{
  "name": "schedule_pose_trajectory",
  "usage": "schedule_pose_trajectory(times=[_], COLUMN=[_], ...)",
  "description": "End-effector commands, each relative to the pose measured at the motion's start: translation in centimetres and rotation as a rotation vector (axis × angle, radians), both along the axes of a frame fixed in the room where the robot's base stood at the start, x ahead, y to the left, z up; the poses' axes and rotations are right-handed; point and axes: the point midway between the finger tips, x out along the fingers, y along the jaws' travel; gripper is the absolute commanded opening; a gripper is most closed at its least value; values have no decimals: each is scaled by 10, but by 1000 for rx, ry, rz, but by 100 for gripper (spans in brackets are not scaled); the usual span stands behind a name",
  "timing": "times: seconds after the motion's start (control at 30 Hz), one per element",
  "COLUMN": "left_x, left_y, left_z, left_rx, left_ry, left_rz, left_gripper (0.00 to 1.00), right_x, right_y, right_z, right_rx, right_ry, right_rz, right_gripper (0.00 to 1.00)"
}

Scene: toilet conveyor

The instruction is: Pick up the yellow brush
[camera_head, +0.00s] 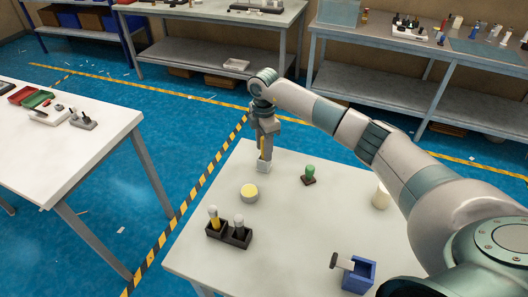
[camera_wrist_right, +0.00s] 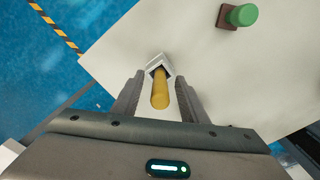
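A yellow brush (camera_head: 263,147) stands upright with its handle up in a small white square holder (camera_head: 263,166) at the far left corner of the white table. In the right wrist view the yellow handle (camera_wrist_right: 160,90) rises from the white holder (camera_wrist_right: 157,63). My right gripper (camera_head: 264,138) points down over it. Its two fingers (camera_wrist_right: 158,103) stand on either side of the handle, open, with gaps showing on both sides. The brush head is hidden in the holder. My left gripper is not in view.
On the table (camera_head: 290,235) are a green-topped item (camera_head: 309,173), a yellow-and-white round item (camera_head: 249,192), a black double holder (camera_head: 235,237) with two brushes, one yellow-handled, a blue box (camera_head: 358,275) and a white cup (camera_head: 381,197). Bare table lies between them.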

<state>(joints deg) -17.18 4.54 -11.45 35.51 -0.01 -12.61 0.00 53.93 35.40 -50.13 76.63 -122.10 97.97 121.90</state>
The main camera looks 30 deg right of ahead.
Motion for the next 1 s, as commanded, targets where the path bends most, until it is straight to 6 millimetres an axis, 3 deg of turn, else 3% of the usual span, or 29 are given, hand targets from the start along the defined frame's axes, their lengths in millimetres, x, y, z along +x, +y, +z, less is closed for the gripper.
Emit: schedule_pose_trajectory(times=[0.03, 0.17, 0.2, 0.67, 1.0], left_x=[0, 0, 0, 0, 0], left_y=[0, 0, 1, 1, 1], left_z=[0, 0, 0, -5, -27], left_rx=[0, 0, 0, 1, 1], left_ry=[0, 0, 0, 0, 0], left_rz=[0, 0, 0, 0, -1], left_gripper=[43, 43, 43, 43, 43], right_x=[0, 0, 0, 1, 1], right_y=[0, 0, 0, 0, 0], right_z=[0, 0, 0, 8, 57], right_rx=[0, 0, 0, 1, 1], right_ry=[0, 0, 0, -2, -5], right_rz=[0, 0, 0, -1, 0], right_gripper=[35, 4, 0, 0, 0])
